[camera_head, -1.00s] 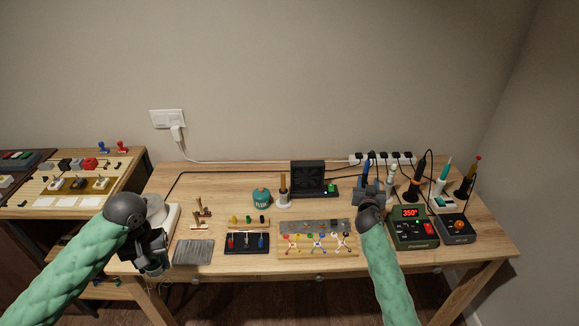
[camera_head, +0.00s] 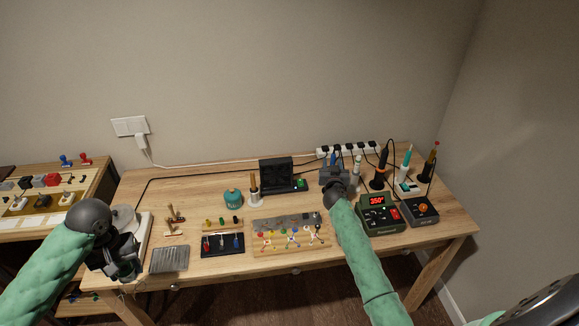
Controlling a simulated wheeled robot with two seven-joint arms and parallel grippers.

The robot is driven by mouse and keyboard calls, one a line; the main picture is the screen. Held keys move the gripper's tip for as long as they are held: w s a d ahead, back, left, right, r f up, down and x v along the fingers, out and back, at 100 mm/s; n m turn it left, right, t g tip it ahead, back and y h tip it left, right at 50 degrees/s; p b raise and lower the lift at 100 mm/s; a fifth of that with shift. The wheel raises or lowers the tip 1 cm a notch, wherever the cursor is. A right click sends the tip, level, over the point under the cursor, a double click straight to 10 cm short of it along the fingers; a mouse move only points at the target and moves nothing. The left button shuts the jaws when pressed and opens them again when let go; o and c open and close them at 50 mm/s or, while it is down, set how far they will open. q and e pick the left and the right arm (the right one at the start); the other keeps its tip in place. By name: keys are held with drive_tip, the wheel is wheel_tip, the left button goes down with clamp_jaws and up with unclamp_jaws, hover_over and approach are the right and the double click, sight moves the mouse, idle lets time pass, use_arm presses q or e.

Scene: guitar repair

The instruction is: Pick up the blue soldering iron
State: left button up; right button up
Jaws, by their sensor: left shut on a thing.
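A blue-handled soldering iron (camera_head: 341,161) stands upright at the back right of the workbench, among several other irons. My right gripper (camera_head: 334,174) reaches to its foot from the front. The wrist hides part of the fingers, so I cannot tell whether they are open or touch the iron. My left gripper (camera_head: 124,268) is over the bench's left front corner, far from the blue iron. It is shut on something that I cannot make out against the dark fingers.
A pale iron (camera_head: 357,166), a black one (camera_head: 383,165) and a teal one (camera_head: 405,167) stand to the right. Soldering stations (camera_head: 378,216) are in front of them. A power strip (camera_head: 345,150) lies behind. A parts board (camera_head: 290,237) lies front centre. Bare bench shows left of centre.

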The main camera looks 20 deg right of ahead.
clamp_jaws()
drive_tip(key=shift+r, duration=0.1)
